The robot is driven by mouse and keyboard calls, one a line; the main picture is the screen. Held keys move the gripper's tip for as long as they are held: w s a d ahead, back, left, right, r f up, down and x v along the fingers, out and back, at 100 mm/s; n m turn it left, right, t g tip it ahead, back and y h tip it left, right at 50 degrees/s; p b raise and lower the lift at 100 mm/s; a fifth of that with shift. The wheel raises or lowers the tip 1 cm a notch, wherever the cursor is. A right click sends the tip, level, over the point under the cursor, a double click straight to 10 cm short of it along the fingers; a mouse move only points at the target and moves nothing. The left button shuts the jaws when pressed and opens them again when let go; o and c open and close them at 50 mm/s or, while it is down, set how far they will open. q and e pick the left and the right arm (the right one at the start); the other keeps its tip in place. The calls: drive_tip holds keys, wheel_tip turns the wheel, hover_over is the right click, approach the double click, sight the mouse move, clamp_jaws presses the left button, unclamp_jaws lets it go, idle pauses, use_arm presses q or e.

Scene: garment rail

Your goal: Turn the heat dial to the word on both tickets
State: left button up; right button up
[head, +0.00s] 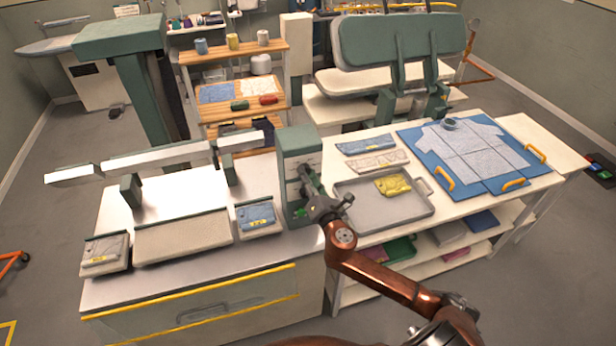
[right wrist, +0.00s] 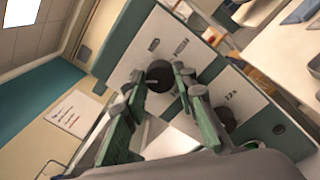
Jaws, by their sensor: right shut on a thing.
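The control box (head: 299,147) is green and stands at the right end of the press counter. In the right wrist view its pale panel (right wrist: 189,38) carries a dark upper dial (right wrist: 161,75) and a dark lower knob (right wrist: 223,120), with small marks I cannot read. My right gripper (head: 308,196) is at the front of the box. In the wrist view its fingers are shut on the upper dial, one on each side. A grey folded garment (head: 104,250) and a blue folded garment (head: 257,214) bear small yellow-marked tickets, too small to read. My left gripper is not in view.
A long padded board (head: 182,238) lies between the two folded garments. To the right, a grey tray (head: 365,215) holds a yellow cloth, and a blue mat (head: 480,182) holds a pale shirt (head: 470,145). Shelves with cups stand behind.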

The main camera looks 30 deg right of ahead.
drive_tip(key=m+h, duration=0.1)
drive_tip(key=m, duration=1.3)
drive_tip(key=shift+f, duration=0.15)
drive_tip(key=shift+m, duration=0.5)
drive_tip(key=o, duration=1.2)
drive_tip(key=shift+c, duration=0.2)
